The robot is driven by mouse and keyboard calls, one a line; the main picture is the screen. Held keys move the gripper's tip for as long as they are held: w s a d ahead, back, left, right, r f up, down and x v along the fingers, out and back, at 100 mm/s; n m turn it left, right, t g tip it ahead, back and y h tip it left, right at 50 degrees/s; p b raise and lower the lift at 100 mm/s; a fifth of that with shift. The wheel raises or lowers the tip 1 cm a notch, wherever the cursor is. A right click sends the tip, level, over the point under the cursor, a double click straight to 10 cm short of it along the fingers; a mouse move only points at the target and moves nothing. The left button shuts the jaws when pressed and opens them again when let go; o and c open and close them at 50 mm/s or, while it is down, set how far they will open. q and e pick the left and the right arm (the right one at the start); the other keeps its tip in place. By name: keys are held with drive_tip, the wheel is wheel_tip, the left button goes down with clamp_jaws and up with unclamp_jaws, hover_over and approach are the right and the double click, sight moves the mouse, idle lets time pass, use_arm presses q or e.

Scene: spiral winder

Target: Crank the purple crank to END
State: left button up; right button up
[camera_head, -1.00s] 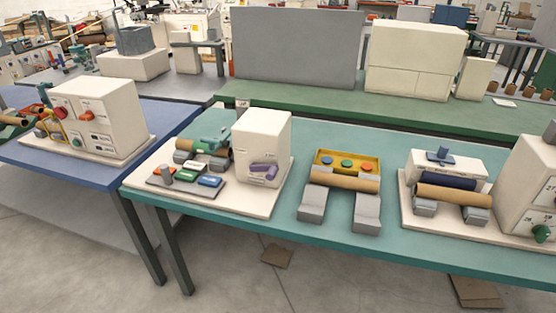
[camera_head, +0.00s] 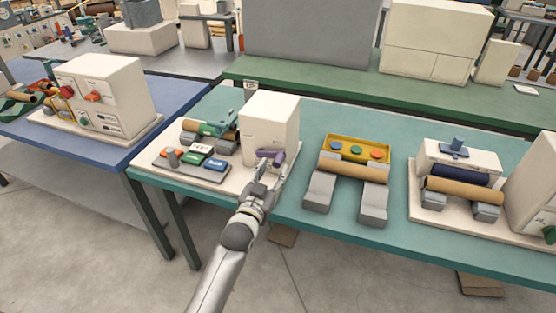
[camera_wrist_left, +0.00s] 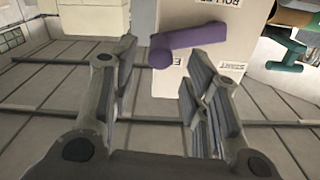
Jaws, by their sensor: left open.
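The purple crank (camera_head: 270,156) is on the front face of the cream winder box (camera_head: 272,118), which stands on a white base on the teal table. In the left wrist view the crank (camera_wrist_left: 188,43) shows as a purple arm with a rounded knob at its left end. My left gripper (camera_head: 268,172) is just in front of the crank. In the wrist view its two fingers (camera_wrist_left: 158,72) are apart, with the crank's knob beyond and between the tips. Contact cannot be told. The END mark cannot be made out. My right gripper is not in view.
Left of the box on the same base are a button panel (camera_head: 190,167) and a green roller unit (camera_head: 212,128). A yellow button tray (camera_head: 357,150) with a cardboard roll (camera_head: 353,168) stands to the right. Bare teal table lies between them.

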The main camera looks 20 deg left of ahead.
sight(276, 165)
use_arm(q)
drive_tip(key=shift+w+d, duration=0.1)
drive_tip(key=shift+w, duration=2.55)
clamp_jaws()
